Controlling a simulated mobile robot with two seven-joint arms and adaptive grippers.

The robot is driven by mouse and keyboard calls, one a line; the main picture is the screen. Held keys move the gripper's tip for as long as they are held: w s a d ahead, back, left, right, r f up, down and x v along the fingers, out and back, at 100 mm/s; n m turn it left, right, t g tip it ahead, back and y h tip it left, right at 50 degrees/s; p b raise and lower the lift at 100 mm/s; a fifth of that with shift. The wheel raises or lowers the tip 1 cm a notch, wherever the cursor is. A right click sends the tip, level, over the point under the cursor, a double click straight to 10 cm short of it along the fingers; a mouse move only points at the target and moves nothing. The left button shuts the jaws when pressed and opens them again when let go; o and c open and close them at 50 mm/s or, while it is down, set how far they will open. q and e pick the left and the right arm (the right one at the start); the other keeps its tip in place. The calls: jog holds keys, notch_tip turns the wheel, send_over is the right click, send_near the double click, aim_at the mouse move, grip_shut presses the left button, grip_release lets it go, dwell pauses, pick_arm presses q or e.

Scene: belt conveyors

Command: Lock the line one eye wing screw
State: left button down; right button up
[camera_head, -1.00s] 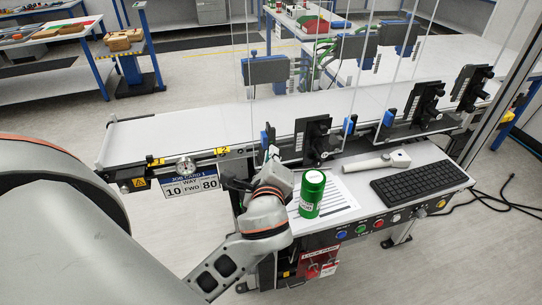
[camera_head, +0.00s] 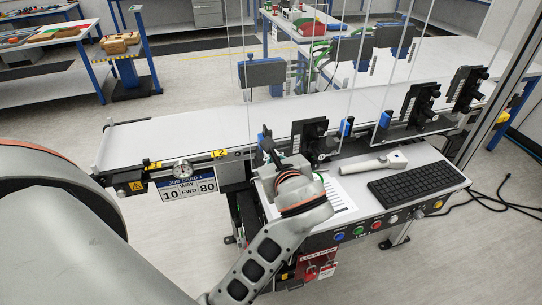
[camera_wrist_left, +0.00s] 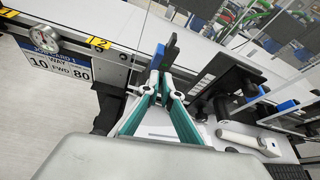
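A blue-and-black piece (camera_head: 262,140), which seems to be the line one eye's screw or end part, stands at the near edge of the front conveyor. It also shows in the left wrist view (camera_wrist_left: 158,57), just beyond my fingertips. Next to it is a black eye bracket (camera_head: 310,137) with another blue part (camera_head: 346,127). My left gripper (camera_head: 270,154) is close in front of the blue-and-black piece. In the left wrist view its teal-padded fingers (camera_wrist_left: 161,86) look slightly apart, with nothing clearly held. Contact cannot be told. My right gripper is not in view.
The front conveyor (camera_head: 200,128) carries a gauge (camera_head: 183,170) and a job card (camera_head: 187,187). On the panel to the right lie a grey-white handheld device (camera_head: 374,163) and a keyboard (camera_head: 405,185). Coloured buttons (camera_head: 358,231) line the front. More black brackets (camera_head: 420,103) stand further right.

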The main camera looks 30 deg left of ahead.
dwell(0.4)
pick_arm(q)
jog(key=c, duration=2.3)
grip_release()
